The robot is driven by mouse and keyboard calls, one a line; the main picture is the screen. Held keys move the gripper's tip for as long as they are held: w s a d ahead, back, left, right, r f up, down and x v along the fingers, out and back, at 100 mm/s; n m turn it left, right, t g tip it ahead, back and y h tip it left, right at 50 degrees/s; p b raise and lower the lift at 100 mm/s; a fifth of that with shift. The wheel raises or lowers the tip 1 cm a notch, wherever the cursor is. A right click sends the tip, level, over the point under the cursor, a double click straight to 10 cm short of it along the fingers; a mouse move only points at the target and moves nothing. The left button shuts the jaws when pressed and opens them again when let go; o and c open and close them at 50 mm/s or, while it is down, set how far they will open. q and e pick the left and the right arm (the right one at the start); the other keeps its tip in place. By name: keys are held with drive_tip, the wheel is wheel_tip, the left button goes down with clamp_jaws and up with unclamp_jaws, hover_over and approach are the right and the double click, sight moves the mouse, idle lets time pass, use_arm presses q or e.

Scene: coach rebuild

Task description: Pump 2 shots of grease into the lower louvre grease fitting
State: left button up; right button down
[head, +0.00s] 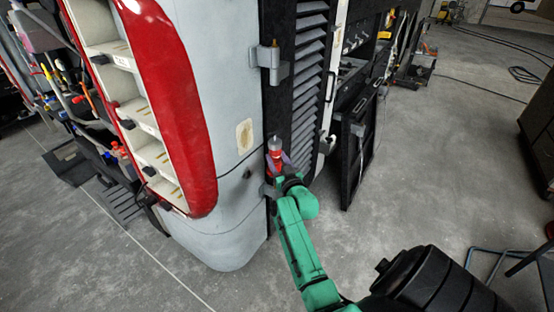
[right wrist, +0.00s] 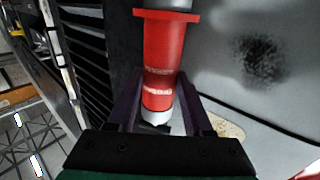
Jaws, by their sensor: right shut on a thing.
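My right gripper (head: 283,178) is shut on a red grease gun (head: 275,156) with a grey top end, held beside the louvre's hinge edge. In the right wrist view, the gripper (right wrist: 160,112) has its dark fingers on both sides of the red grease gun (right wrist: 162,60). The black louvre panel (head: 308,75) stands upright at the vehicle's corner. A grey upper hinge (head: 270,58) with a small brass-coloured tip is on its left edge. Part of a grey lower hinge (head: 267,191) shows beside my gripper. The lower grease fitting cannot be made out. My left gripper is not in view.
The pale vehicle body (head: 220,80) with a red-edged shelf opening (head: 165,100) stands to the left. A black open panel (head: 360,150) stands right of the louvre. Tools hang at the far left.

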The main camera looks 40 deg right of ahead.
drive_tip(key=shift+f+b, duration=0.3)
drive_tip(key=shift+f, duration=0.4)
drive_tip(key=shift+r+p, duration=0.85)
drive_tip(key=shift+p, duration=0.05)
drive_tip(key=shift+r, duration=0.2)
drive_tip(key=shift+d+r+p, duration=0.1)
drive_tip(key=shift+r+p, duration=0.2)
drive_tip(key=shift+p, duration=0.05)
drive_tip(key=shift+f, duration=0.15)
idle(0.5)
